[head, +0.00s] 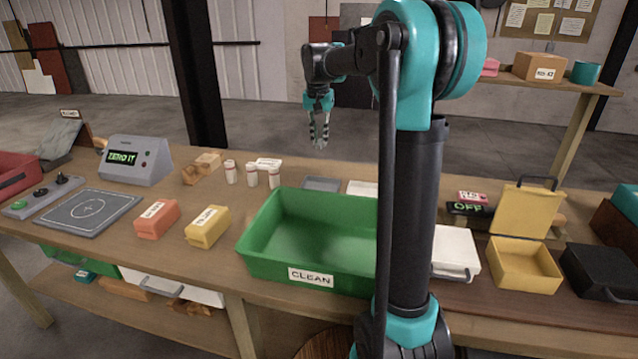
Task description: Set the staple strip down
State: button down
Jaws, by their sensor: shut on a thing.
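My gripper (319,142) hangs fingers-down in the air, above and behind the table's far edge in the picture. Its fingers are close together, shut on a thin thing that I take to be the staple strip. The strip is too small to make out clearly between the fingers. Nothing under the gripper touches it.
A green bin labelled CLEAN (262,262) stands at mid-table, partly behind my arm. Left are yellow (207,226) and orange (156,219) packs, a square pad (88,212) and a ZERO IT display box (135,160). Small white bottles (252,175) stand behind. A yellow open box (524,268) is right.

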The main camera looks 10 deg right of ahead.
aim_at(318, 145)
notch_tip(318, 145, down, 16)
jog(key=shift+f, duration=0.2)
jog(key=shift+f, duration=0.1)
dwell(0.3)
jog(key=c, duration=1.5)
grip_release()
jog(key=r, duration=0.4)
jog(key=s+r, duration=0.1)
jog(key=r, duration=0.7)
jog(key=shift+s+a+r, duration=0.1)
jog(key=shift+s+a, duration=0.25)
jog(key=shift+s, duration=0.05)
